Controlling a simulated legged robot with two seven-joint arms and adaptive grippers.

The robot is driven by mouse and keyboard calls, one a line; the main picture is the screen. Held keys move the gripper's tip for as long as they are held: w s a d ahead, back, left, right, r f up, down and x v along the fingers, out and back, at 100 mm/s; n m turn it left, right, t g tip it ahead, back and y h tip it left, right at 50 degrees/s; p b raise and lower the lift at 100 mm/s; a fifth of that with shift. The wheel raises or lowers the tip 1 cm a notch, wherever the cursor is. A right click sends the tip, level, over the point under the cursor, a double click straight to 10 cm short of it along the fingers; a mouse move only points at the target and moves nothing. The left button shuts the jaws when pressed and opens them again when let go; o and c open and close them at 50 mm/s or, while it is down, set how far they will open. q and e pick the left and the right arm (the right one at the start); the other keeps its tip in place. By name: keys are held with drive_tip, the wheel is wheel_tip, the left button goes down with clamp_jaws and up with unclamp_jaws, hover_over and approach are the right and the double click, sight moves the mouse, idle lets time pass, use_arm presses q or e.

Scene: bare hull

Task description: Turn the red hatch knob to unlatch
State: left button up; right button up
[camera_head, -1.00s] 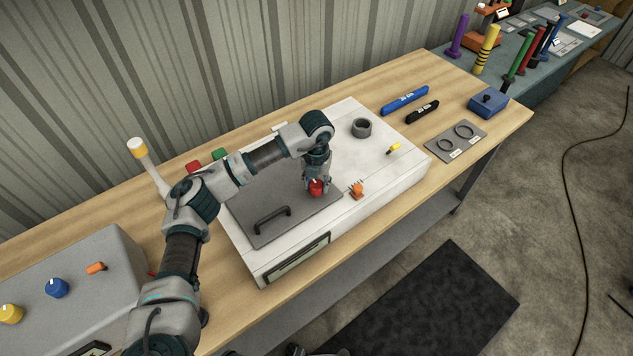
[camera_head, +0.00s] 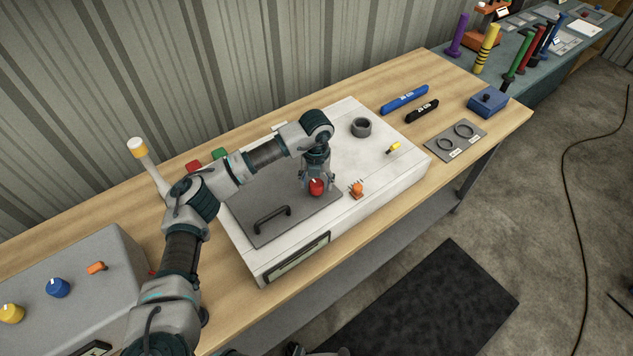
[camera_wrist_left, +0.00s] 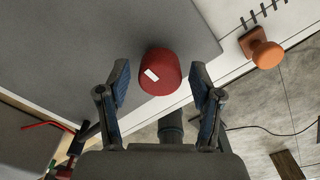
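The red hatch knob (camera_head: 316,187) sits near the right corner of the grey hatch plate (camera_head: 262,226) on the white box. In the left wrist view the knob (camera_wrist_left: 160,72) is round and dark red with a white mark on its side. My left gripper (camera_head: 317,184) points down over the knob. In the left wrist view its two blue-padded fingers (camera_wrist_left: 163,88) are spread, one on each side of the knob, with visible gaps. The fingers look apart from the knob.
A black handle (camera_head: 272,217) stands on the hatch plate. An orange knob (camera_head: 357,189) sits close right of the red knob, and it also shows in the left wrist view (camera_wrist_left: 262,49).

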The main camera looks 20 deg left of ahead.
sight(316, 182)
use_arm(q)
wheel_tip(316, 182, up, 12)
idle(0.6)
drive_tip(key=shift+w+f, duration=0.1)
